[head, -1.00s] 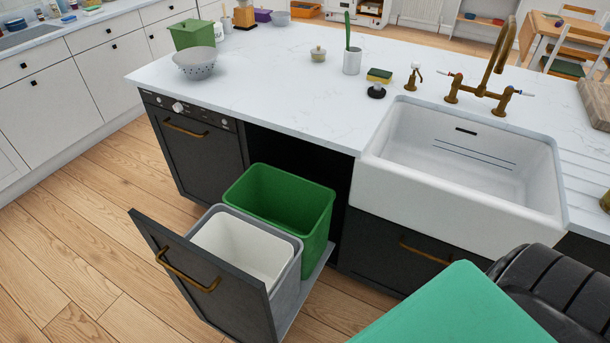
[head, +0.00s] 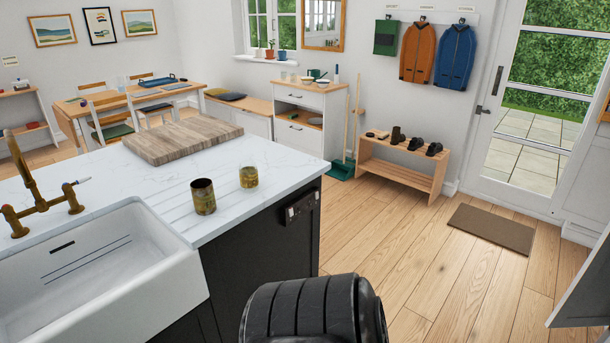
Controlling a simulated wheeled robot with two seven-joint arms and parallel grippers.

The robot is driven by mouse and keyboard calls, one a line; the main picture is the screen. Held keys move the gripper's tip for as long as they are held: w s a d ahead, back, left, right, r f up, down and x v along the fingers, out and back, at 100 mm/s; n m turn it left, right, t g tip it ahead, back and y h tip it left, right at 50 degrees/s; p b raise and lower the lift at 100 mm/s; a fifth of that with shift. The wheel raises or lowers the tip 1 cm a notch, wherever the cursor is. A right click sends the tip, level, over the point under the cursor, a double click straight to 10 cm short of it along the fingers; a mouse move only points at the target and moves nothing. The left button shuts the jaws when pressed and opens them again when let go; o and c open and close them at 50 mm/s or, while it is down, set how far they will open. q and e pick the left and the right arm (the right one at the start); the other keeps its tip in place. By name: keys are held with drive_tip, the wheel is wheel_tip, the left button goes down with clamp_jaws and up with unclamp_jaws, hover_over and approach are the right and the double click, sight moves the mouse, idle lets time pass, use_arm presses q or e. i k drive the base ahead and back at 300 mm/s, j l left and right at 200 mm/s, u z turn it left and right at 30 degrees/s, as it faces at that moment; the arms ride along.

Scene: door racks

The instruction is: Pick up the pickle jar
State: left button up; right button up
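Two small containers stand upright on the right end of the white island counter, beside the sink. One is a taller, dark brown-gold cylinder (head: 203,197). The other is a shorter, greenish-yellow jar (head: 249,177) just behind it to the right, apart from it. Both are small in the picture, and I cannot tell for sure which is the pickle jar. A black ribbed part of my own arm shows at the bottom centre, in front of the island. Neither gripper shows in the head view.
The white sink (head: 95,270) with a brass tap (head: 40,190) is at left. A wooden board (head: 182,140) lies behind the containers. Wooden floor right of the island is clear up to a shoe bench (head: 400,165) and doormat (head: 490,229).

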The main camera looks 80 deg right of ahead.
sight(249, 174)
drive_tip(key=z, duration=2.3)
drive_tip(key=i+l, duration=0.85)
drive_tip(key=l, duration=0.15)
